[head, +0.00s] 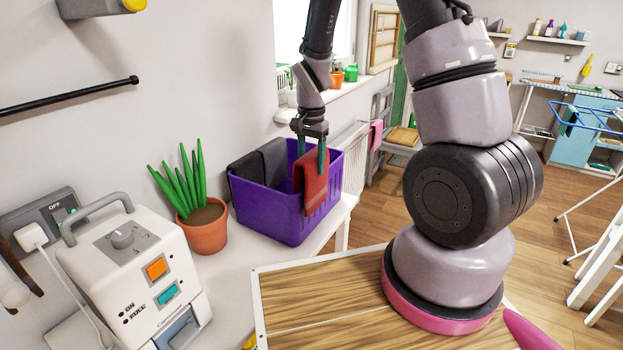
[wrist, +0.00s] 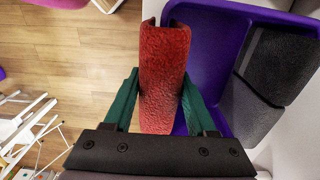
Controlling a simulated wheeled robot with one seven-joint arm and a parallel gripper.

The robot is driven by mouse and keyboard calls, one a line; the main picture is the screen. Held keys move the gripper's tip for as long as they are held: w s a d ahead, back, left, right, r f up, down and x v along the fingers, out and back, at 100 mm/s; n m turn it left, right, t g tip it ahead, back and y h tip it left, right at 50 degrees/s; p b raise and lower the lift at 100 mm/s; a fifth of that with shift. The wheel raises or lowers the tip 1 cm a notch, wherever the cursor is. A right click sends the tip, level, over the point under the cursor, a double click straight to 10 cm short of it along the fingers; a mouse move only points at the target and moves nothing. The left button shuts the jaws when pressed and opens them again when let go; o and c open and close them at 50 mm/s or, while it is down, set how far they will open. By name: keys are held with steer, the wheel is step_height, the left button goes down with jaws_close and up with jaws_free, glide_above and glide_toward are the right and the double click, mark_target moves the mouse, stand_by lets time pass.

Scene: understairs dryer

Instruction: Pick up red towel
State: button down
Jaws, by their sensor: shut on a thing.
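The red towel (head: 311,182) hangs folded over the right rim of the purple basket (head: 265,214), on the white counter. In the wrist view the red towel (wrist: 165,75) runs between the green fingers of my gripper (wrist: 158,105). My gripper (head: 311,160) points down at the basket's right rim and is shut on the towel. The towel still lies over the rim. The purple basket (wrist: 208,35) is on the right in the wrist view.
Black and grey towels (head: 258,163) hang over the basket's back left rim. A potted plant (head: 205,235) stands close to the basket's left. A white appliance (head: 135,270) is at the front left. A radiator (head: 350,150) stands behind the basket.

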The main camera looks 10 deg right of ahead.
step_height(320, 180, up, 10)
steer(key=shift+r, duration=0.35)
stand_by(0.4)
steer(key=shift+r, duration=0.35)
stand_by(0.8)
